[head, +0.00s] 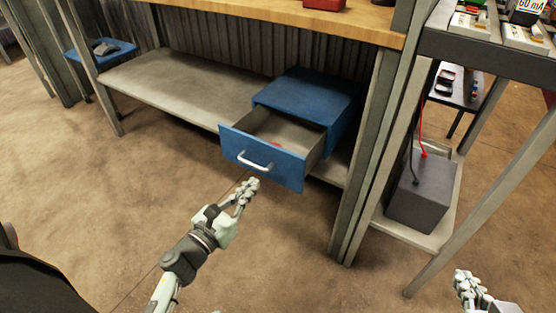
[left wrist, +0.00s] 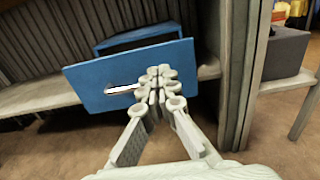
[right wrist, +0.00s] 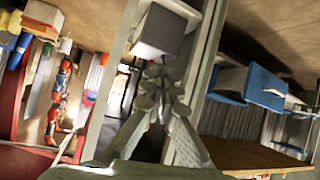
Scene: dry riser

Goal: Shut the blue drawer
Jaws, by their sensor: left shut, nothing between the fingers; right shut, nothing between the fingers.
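The blue drawer (head: 230,147) is pulled out of its blue cabinet (head: 305,95) on the lower shelf. Its front has a pale bar handle (head: 255,163), and a small red thing (head: 276,145) shows inside. My left gripper (head: 251,184) is shut and empty, just below and in front of the drawer front. In the left wrist view, its fingertips (left wrist: 160,72) overlap the right part of the drawer front (left wrist: 90,75); contact cannot be told. My right gripper (head: 465,276) is shut and empty at the lower right, far from the drawer.
The grey shelf (head: 170,85) runs left of the cabinet under a wooden bench top (head: 290,18). A metal bench leg (head: 365,165) stands right of the drawer. A grey box (head: 424,195) sits on a rack farther right. The floor in front is clear.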

